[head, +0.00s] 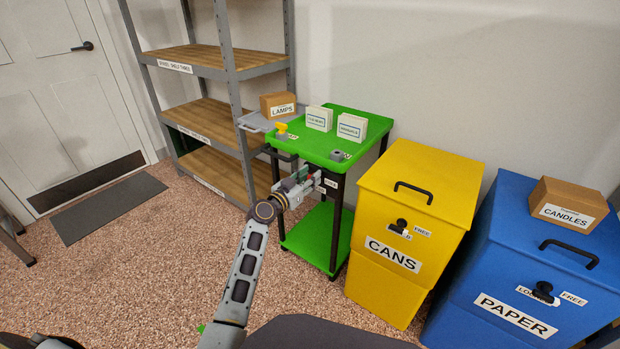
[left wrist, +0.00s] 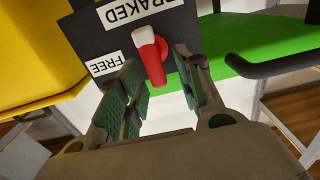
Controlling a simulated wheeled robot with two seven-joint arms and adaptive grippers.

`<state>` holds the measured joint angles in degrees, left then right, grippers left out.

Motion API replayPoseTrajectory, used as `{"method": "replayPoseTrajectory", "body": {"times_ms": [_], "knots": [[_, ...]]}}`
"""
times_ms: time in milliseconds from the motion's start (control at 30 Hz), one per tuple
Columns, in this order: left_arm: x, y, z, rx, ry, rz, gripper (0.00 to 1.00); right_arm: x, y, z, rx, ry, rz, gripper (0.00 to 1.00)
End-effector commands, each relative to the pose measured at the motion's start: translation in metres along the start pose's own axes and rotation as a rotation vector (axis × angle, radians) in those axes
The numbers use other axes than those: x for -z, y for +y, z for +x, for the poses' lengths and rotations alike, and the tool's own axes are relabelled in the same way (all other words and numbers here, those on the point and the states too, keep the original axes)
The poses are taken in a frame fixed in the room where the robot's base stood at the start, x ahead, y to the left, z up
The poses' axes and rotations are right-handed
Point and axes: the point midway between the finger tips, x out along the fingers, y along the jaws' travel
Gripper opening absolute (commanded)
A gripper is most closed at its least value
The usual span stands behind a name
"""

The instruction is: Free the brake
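The green cart (head: 340,135) stands in the middle of the head view. In the left wrist view, a dark plate (left wrist: 90,35) on it carries the labels BRAKED (left wrist: 135,12) and FREE (left wrist: 106,64). A red brake lever with a white end (left wrist: 153,62) sticks out from this plate, its white end just below the BRAKED label. My left gripper (head: 302,182) is at the cart's near side. In the left wrist view its green-padded fingers (left wrist: 157,88) are open, one on each side of the lever, with gaps visible. My right gripper is out of view.
The yellow CANS bin (head: 415,205) and blue PAPER bin (head: 510,265) stand right of the cart. A grey shelf rack (head: 215,135) stands behind left. A dark cart handle (left wrist: 275,65) is near the gripper.

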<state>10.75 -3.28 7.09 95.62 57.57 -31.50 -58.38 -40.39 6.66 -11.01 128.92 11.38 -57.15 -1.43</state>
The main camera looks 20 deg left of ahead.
Motion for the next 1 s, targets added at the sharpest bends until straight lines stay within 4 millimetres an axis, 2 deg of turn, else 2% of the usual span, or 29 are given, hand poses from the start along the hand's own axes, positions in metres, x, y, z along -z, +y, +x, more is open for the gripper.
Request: {"method": "replayPoseTrajectory", "body": {"times_ms": [467,767,1000], "knots": [[0.0007,0.0006,0.0062,-0.001,0.001,0.000,0.36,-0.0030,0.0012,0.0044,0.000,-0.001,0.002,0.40],[0.0007,0.0005,0.0060,-0.001,0.001,0.000,0.00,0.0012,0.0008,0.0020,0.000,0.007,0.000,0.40],[0.0006,0.0003,0.0060,-0.001,0.000,-0.005,0.00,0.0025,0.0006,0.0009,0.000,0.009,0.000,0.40]]}}
